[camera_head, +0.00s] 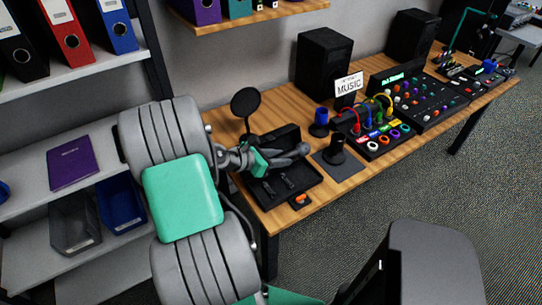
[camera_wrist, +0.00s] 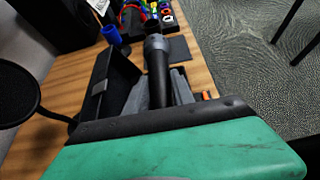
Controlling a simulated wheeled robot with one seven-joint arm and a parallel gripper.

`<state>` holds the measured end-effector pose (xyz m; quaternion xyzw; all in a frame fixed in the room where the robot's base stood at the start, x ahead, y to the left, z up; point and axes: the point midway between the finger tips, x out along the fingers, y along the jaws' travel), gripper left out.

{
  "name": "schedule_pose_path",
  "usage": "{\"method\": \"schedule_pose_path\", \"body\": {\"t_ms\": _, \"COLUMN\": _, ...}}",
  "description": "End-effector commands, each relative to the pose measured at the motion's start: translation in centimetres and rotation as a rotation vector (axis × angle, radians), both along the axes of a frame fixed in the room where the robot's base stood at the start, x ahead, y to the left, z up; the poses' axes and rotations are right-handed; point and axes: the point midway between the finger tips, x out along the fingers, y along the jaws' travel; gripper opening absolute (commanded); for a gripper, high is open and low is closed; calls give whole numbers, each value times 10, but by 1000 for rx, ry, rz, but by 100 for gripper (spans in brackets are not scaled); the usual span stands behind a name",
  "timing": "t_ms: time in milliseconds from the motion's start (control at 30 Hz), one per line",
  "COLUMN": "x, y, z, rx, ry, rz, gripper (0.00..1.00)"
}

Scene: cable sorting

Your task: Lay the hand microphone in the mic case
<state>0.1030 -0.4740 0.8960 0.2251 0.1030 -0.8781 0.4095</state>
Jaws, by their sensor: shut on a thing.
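My gripper (camera_head: 278,158) reaches over the open black mic case (camera_head: 310,183) on the wooden desk. In the wrist view, its two grey fingers (camera_wrist: 159,92) are on either side of the dark handle of the hand microphone (camera_wrist: 157,75), shut on it. The microphone points away from the gripper, its grey head (camera_wrist: 155,43) at the far end. The case's raised lid (camera_wrist: 121,72) stands left of the fingers in the wrist view. The case floor holds small dark shapes and lies partly under my gripper. I cannot tell whether the microphone touches the case.
A round black disc on a stand (camera_head: 245,101) is left of the case. A dark pad (camera_head: 347,170) with an upright black holder (camera_head: 336,150) and a blue cylinder (camera_head: 319,123) are right of it. Cable panel (camera_head: 375,145), sign (camera_head: 349,84) and speakers are farther along. An orange item (camera_head: 299,200) is at the case's front.

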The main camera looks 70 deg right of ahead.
Motion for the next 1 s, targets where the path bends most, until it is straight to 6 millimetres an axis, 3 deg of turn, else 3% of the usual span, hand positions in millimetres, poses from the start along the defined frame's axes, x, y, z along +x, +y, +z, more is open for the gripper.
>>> {"method": "schedule_pose_path", "body": {"t_ms": 1000, "x": 3, "y": 0, "z": -74, "rx": 0, "ry": 2, "rz": 6, "gripper": 0}}
